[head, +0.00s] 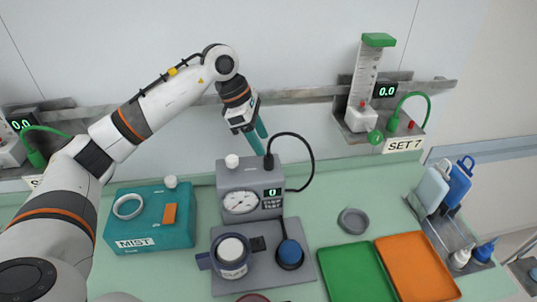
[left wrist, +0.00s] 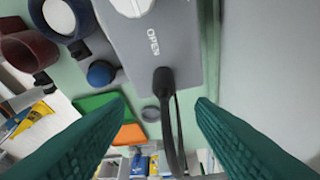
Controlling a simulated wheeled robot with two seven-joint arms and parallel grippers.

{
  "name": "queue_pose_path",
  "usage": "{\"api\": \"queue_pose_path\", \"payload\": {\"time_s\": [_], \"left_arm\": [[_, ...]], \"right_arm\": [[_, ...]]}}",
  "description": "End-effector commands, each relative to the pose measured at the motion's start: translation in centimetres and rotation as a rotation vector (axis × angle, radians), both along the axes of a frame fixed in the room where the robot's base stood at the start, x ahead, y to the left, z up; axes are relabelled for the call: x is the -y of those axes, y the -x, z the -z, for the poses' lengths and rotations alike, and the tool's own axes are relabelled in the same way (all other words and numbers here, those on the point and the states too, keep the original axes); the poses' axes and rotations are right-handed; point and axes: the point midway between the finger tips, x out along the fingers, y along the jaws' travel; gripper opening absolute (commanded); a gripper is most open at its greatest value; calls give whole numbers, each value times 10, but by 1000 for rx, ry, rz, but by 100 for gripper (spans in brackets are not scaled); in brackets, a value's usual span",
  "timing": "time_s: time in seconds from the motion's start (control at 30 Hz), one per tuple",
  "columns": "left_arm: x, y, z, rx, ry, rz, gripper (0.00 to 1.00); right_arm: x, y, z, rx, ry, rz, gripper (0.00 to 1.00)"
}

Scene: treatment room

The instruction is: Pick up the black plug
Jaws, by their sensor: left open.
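The black plug (head: 268,161) stands upright in the top of a grey device (head: 237,179) with a round gauge and a small display. Its black cable loops to the right and back down to the device's side. My left gripper (head: 258,141) is open and empty, with its teal fingertips just above the plug. In the left wrist view the plug (left wrist: 163,80) shows between the two spread fingers (left wrist: 160,104), beside the word OPEN; neither finger visibly touches it. My right gripper is not in view.
A teal MIST box (head: 150,243) is at left. A cuff cup (head: 232,258) and a blue bulb (head: 290,252) sit in front of the device. Green (head: 354,273) and orange (head: 418,266) trays lie at right. A wall rail (head: 300,95) runs behind the gripper.

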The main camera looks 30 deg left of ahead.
Motion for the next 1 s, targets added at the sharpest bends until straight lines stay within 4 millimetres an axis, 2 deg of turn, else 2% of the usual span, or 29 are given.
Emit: {"api": "queue_pose_path", "payload": {"time_s": [0.27,0.43,0.6,0.83,0.87,1.0], "left_arm": [[8,-4,20,-2,2,1,50],[15,-8,44,-5,3,0,50],[21,-11,62,0,2,-1,50],[21,-11,65,1,2,0,50],[21,-11,65,1,2,0,48],[21,-11,65,1,3,0,25]], "right_arm": [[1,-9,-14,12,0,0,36],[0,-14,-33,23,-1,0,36],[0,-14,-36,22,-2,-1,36],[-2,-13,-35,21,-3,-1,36],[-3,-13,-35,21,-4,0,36],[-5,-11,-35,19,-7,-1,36]]}}
